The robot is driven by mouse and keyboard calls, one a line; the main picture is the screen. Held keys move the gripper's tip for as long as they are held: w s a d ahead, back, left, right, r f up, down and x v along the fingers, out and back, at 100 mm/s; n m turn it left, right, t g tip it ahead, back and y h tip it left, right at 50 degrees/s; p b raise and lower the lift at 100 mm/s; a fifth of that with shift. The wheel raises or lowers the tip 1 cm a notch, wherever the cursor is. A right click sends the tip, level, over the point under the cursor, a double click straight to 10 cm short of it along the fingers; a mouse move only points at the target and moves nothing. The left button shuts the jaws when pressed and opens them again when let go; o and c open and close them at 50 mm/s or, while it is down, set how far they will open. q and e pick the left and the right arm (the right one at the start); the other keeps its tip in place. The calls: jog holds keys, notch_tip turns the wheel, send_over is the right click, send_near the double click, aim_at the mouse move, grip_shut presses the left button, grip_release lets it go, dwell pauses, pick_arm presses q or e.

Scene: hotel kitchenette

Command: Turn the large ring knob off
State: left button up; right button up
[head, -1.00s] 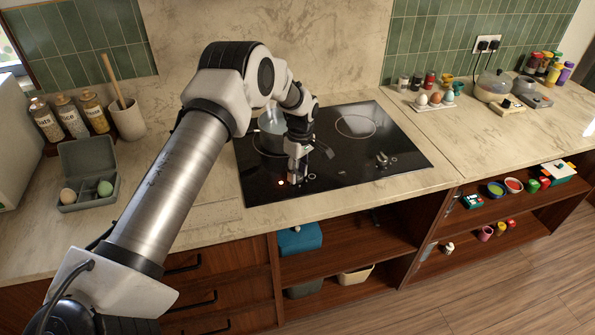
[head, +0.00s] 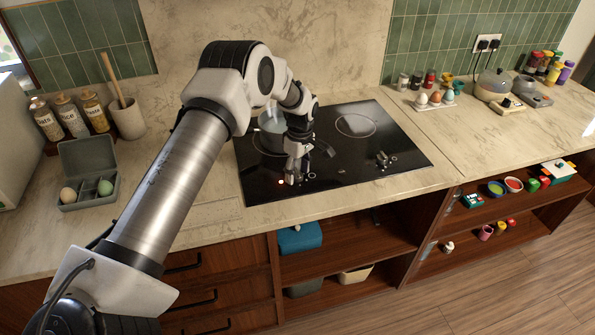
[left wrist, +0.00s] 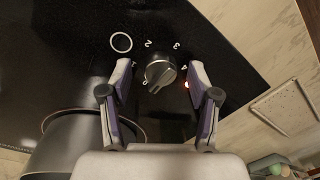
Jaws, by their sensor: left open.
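A round grey knob (left wrist: 160,74) with a raised bar sits on the black cooktop (head: 370,115), beside a large printed ring (left wrist: 121,42) and several numerals. A small red light (left wrist: 187,85) glows next to the knob; it also shows in the head view (head: 281,182). My left gripper (left wrist: 159,72) is open, with one finger on each side of the knob and visible gaps between. In the head view, the left gripper (head: 295,180) points down at the cooktop's front edge and mostly hides this knob. I cannot tell the knob's exact setting. My right gripper is out of view.
A pot (head: 269,122) stands behind my left gripper, close to it. A second knob (head: 382,158) is on the right of the cooktop. An egg box (head: 88,175) sits on the left counter. The counter right of the cooktop's front is clear.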

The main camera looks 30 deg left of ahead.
aim_at(300, 172)
pick_arm(q)
notch_tip(300, 172, up, 12)
jog(key=w, duration=0.1)
